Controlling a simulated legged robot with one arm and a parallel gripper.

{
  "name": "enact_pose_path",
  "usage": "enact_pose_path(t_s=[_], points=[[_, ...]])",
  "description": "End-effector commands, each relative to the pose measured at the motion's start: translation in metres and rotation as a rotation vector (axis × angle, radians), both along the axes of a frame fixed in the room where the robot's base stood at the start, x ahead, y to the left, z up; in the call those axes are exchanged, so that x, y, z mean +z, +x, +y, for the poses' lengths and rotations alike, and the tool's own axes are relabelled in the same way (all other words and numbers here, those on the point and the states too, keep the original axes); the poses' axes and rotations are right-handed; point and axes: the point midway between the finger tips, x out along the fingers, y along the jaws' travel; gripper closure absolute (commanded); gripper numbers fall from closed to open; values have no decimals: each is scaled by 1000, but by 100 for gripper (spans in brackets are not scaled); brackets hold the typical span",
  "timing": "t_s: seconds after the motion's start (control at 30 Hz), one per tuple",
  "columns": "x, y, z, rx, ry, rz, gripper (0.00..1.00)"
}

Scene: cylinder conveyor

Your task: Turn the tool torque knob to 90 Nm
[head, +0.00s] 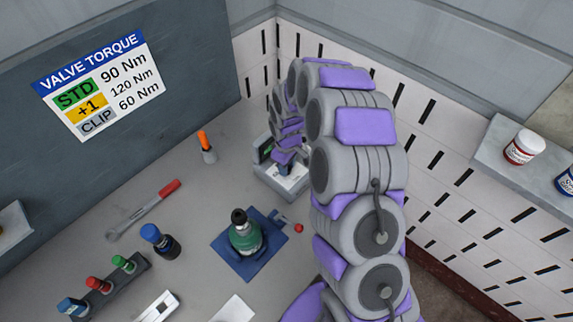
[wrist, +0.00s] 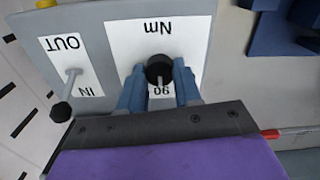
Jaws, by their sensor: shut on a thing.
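The torque box (head: 284,178), a grey unit with white labels, stands on the bench near the wall corner. In the wrist view its face is upside down, with a white "Nm" label (wrist: 190,42). The black round torque knob (wrist: 160,69) sits on this label. My gripper (wrist: 159,80) is shut on the knob, one blue finger on each side. In the head view my gripper (head: 285,160) is at the box, and my arm hides the knob.
An IN/OUT lever (wrist: 70,85) stands beside the knob. A sign (head: 100,82) lists STD 90 Nm.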

Motion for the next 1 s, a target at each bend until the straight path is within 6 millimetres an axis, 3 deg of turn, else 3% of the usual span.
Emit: enact_pose_path(t_s=[0.1, 0.13, 0.4, 0.73, 0.87, 1.0], points=[[1, 1, 0, -1, 1, -5, 97], [1, 1, 0, -1, 1, -5, 66], [0, 1, 0, -1, 0, -3, 41], [6, 1, 0, -1, 0, -3, 41], [24, 2, 0, -1, 2, -6, 41], [54, 1, 0, -1, 1, -6, 41]])
